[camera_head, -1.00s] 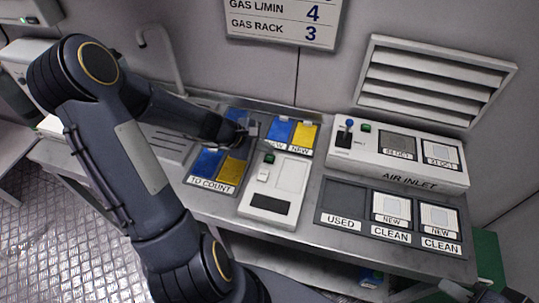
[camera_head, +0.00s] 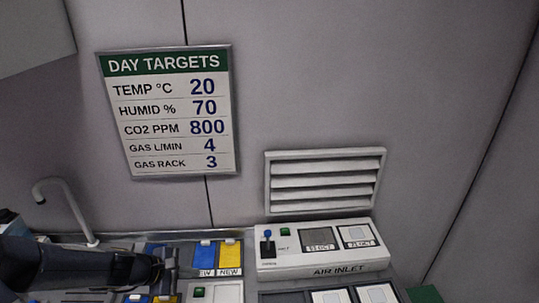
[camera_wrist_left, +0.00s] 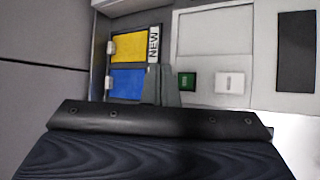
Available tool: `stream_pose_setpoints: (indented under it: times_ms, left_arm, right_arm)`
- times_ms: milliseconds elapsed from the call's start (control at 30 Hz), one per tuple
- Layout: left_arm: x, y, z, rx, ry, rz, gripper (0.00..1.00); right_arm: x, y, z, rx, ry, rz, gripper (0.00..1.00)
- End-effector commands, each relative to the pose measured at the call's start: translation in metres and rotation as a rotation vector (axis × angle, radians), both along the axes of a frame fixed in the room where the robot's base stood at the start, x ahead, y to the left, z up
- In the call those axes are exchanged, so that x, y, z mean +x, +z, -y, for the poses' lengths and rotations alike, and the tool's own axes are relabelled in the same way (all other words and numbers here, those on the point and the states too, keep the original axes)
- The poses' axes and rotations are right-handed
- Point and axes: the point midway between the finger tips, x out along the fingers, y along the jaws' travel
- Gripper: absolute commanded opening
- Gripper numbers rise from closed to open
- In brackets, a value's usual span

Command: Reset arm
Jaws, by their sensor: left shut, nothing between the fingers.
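My left arm comes in from the lower left in the head view. My left gripper (camera_head: 168,276) is shut and empty over the bench, just left of the blue card (camera_head: 205,254) and the yellow card (camera_head: 230,254) marked NEW. In the left wrist view, the shut fingers (camera_wrist_left: 160,84) show beyond the dark gripper body, near a yellow card (camera_wrist_left: 136,44) and a blue card (camera_wrist_left: 127,84). Whether they touch anything is unclear. My right gripper is not in view.
A DAY TARGETS board (camera_head: 170,115) and a slatted vent (camera_head: 325,180) are on the wall. A curved pipe (camera_head: 70,205) rises behind my arm.

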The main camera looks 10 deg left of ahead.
Motion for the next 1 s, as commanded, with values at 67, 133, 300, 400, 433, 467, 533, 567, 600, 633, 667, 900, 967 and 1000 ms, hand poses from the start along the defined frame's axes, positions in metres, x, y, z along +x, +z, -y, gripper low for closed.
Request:
stream_pose_setpoints:
  times_ms: [67,133,300,400,433,467,533,567,600,633,667,900,967,1000]
  left_arm:
    - [-0.005,0.016,0.009,0.046,-0.067,0.033,0.0]
    - [-0.015,0.038,0.022,0.116,-0.168,0.079,0.0]
    - [-0.067,0.096,0.06,0.36,-0.512,0.226,0.0]
    - [-0.107,0.12,0.075,0.507,-0.699,0.308,0.0]
    - [-0.119,0.125,0.079,0.55,-0.752,0.33,0.0]
    - [-0.13,0.129,0.081,0.593,-0.8,0.352,0.0]
    - [-0.156,0.135,0.084,0.682,-0.899,0.398,0.0]
    - [-0.165,0.136,0.084,0.716,-0.935,0.415,0.0]
    - [-0.176,0.137,0.085,0.757,-0.978,0.435,0.0]
    - [-0.183,0.138,0.084,0.785,-1.005,0.448,0.0]
    - [-0.19,0.137,0.084,0.81,-1.028,0.46,0.0]
    - [-0.212,0.134,0.08,0.901,-1.114,0.496,0.0]
    - [-0.212,0.134,0.08,0.903,-1.116,0.497,0.0]
    - [-0.212,0.134,0.08,0.903,-1.116,0.497,0.0]
  right_arm:
    - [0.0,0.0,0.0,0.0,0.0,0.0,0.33]
    - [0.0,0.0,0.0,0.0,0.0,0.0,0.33]
    - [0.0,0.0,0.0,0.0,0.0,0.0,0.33]
    - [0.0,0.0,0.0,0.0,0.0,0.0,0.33]
    - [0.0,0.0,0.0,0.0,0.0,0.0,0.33]
    - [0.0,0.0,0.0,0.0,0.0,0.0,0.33]
    - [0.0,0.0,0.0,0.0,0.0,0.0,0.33]
    - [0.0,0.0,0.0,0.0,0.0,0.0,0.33]
    - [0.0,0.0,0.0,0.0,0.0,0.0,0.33]
    - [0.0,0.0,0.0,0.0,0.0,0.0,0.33]
    - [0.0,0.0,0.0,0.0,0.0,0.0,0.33]
    - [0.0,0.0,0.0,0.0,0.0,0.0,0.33]
    - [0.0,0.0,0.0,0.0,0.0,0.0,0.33]
    - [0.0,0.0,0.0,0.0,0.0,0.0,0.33]
